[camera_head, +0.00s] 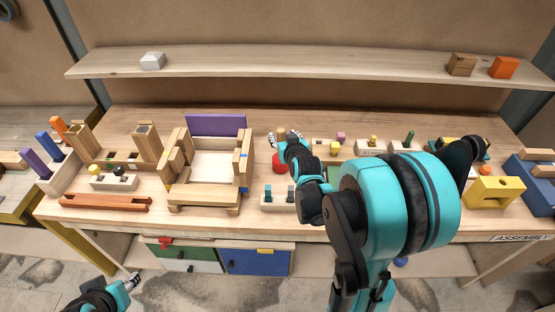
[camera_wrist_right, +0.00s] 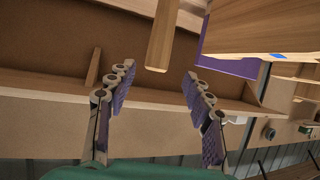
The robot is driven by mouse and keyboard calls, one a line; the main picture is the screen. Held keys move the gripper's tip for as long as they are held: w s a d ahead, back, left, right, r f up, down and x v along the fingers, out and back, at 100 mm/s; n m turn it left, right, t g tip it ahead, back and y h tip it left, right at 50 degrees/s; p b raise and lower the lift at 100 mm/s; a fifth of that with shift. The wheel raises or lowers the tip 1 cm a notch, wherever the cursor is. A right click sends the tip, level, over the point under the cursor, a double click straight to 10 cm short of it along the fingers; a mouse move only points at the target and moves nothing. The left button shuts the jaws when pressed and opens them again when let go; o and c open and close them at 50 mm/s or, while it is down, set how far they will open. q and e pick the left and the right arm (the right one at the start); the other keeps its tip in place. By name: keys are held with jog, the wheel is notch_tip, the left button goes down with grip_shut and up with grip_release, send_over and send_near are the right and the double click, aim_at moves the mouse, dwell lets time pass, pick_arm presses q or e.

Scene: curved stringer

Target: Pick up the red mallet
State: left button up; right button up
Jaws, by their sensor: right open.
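The red mallet is mostly hidden behind my right arm in the head view; a red part, apparently its head (camera_head: 279,162), shows low beside the gripper. A wooden handle (camera_wrist_right: 161,40), apparently the mallet's, reaches in from the top of the right wrist view.
A wooden frame assembly with a purple panel (camera_head: 216,125) stands left of the right gripper. A small block with pegs (camera_head: 276,197) sits in front. A shelf (camera_head: 300,62) runs behind, above the bench. A yellow block (camera_head: 495,191) stands at the right.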

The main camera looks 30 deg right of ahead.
aim_at(282, 134)
jog(key=x, duration=0.2)
jog(key=b+x, duration=0.1)
jog(key=x, duration=0.2)
jog(key=shift+s+d+f, duration=0.15)
jog(key=shift+d, duration=0.05)
jog(key=shift+w+d+f, duration=0.1)
jog(key=shift+w, duration=0.2)
jog(key=shift+s, duration=0.1)
jog(key=shift+c, duration=0.7)
grip_shut()
